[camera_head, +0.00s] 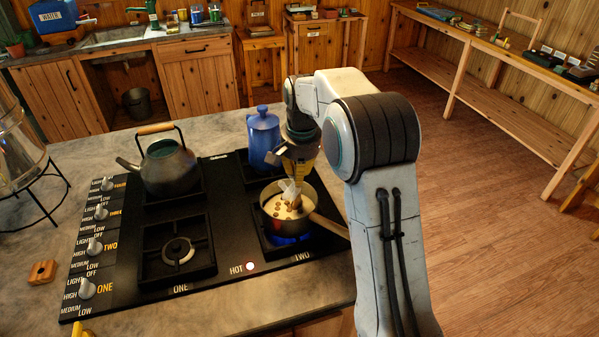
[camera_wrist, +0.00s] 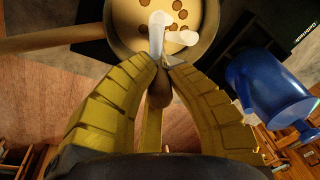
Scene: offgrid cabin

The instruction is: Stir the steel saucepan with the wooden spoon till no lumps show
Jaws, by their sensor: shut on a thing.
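The steel saucepan (camera_head: 275,224) sits on the burner marked TWO, with a blue flame under it. Its wooden handle points to the lower right. It holds a pale, creamy liquid with several brown lumps showing; the saucepan (camera_wrist: 210,38) and lumps also show in the wrist view. My gripper (camera_head: 292,181) is over the pan, pointing down. In the wrist view its yellow fingers (camera_wrist: 163,62) are closed around the wooden spoon (camera_wrist: 160,92), seen as a brown piece between them. White pieces extend past the fingertips over the liquid; the spoon's lower end cannot be made out.
A blue coffee pot (camera_head: 263,137) stands close behind the pan, and a dark kettle (camera_head: 168,166) on the back left burner. The front left burner (camera_head: 178,252) is empty. Stove knobs line the left edge. A wooden block (camera_head: 42,272) lies on the counter.

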